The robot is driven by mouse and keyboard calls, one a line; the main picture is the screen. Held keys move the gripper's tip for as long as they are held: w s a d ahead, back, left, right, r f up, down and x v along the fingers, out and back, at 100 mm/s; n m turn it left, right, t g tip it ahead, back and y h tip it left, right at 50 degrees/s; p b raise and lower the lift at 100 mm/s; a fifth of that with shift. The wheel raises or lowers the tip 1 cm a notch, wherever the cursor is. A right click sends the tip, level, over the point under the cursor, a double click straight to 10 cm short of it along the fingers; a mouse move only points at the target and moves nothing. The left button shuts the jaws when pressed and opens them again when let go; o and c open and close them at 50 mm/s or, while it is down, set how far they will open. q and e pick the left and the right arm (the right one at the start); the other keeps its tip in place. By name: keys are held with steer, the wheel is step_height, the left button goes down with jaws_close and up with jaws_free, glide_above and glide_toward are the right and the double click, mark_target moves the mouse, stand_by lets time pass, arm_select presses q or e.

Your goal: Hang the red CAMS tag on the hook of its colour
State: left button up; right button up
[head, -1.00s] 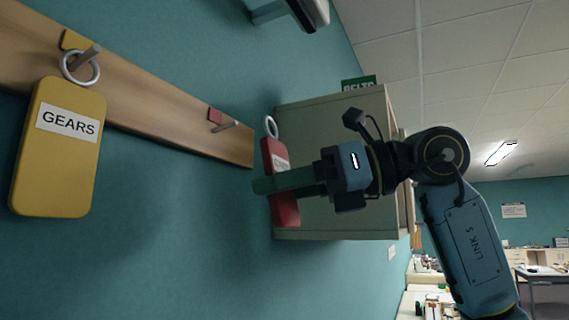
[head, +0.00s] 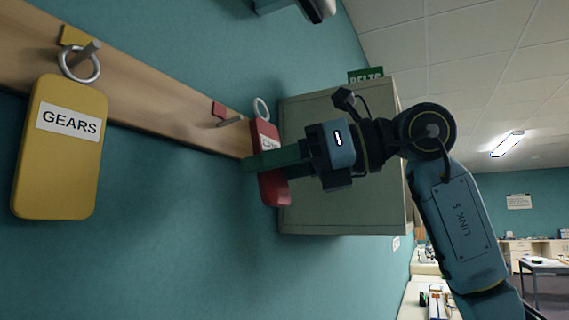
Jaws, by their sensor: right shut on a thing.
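The red CAMS tag (head: 274,188) hangs upright in my right gripper (head: 270,161), whose fingers are shut across its middle and hide part of the label. The tag's pale ring (head: 261,108) stands above its top edge. The hook with the red marker (head: 228,121) sticks out near the right end of the wooden rail, its red square (head: 218,109) just above it. The ring is a little to the right of and above this hook's tip and looks apart from it.
A yellow GEARS tag (head: 60,165) hangs by its ring on a hook at the rail's left part. The wooden rail (head: 150,105) runs along the teal wall. A grey cabinet (head: 345,205) with a green sign (head: 366,74) stands behind the right gripper.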

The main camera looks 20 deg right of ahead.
steer(key=w+a+f, duration=0.1)
steer(key=w+a, duration=0.2)
steer(key=w, duration=0.1)
steer(key=shift+w+a+f+p, duration=0.2)
steer(key=shift+w+a+p, duration=0.1)
steer(key=shift+p, duration=0.1)
stand_by(0.4)
stand_by(0.5)
steer(key=o, duration=0.8)
steer(key=shift+o, duration=0.2)
steer(key=b+v, duration=0.2)
steer(key=v, duration=1.1)
steer(key=shift+s+d+b, duration=0.15)
steer(key=shift+s+b, duration=0.05)
steer(key=shift+b, duration=0.2)
